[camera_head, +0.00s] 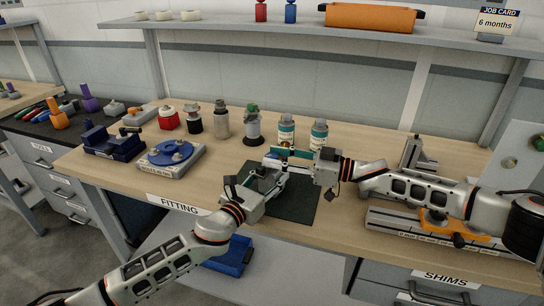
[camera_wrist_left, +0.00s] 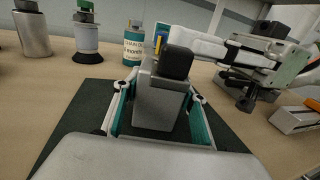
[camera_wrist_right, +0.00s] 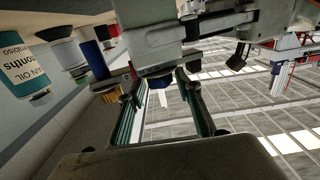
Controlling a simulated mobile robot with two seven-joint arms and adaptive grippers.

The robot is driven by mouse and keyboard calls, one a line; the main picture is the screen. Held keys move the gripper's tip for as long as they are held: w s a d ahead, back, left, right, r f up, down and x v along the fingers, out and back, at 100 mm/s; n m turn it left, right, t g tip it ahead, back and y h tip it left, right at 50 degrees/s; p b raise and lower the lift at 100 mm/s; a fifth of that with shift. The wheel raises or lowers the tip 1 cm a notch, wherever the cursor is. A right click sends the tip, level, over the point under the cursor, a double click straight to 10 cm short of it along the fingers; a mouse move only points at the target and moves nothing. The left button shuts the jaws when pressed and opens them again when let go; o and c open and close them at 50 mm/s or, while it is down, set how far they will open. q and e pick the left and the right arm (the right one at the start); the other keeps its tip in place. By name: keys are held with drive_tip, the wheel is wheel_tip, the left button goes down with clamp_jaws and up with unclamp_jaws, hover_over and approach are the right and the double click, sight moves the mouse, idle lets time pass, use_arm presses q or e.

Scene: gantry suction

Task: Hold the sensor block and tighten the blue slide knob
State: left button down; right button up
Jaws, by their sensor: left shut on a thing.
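The sensor block (camera_wrist_left: 155,100) is a grey upright block with a black top part. It stands between the teal-lined fingers of my left gripper (camera_wrist_left: 160,118), which is shut on it above the dark mat. In the head view my left gripper (camera_head: 268,174) is at the mat's back part, and the block is mostly hidden. My right gripper (camera_head: 287,156) comes in from the right, close to the block. In the right wrist view its fingers are apart, near a small dark blue knob (camera_wrist_right: 160,82) below a grey body. Contact with the knob is not clear.
Two labelled bottles (camera_head: 286,132) stand just behind the grippers. A round blue fixture (camera_head: 171,153), a dark blue vise (camera_head: 115,144) and several containers stand to the left. A slotted rail (camera_head: 410,226) with an orange part lies at the right. The dark green mat (camera_head: 297,202) is bare in front.

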drive_tip(key=shift+x, duration=0.8)
drive_tip(key=c, duration=0.8)
drive_tip(key=shift+c, duration=0.2)
drive_tip(key=shift+s+m+t, duration=0.1)
drive_tip(key=shift+m+t, duration=0.2)
drive_tip(key=shift+t, duration=0.1)
drive_tip(key=shift+m+t+h, duration=0.7)
drive_tip(key=shift+t, duration=0.3)
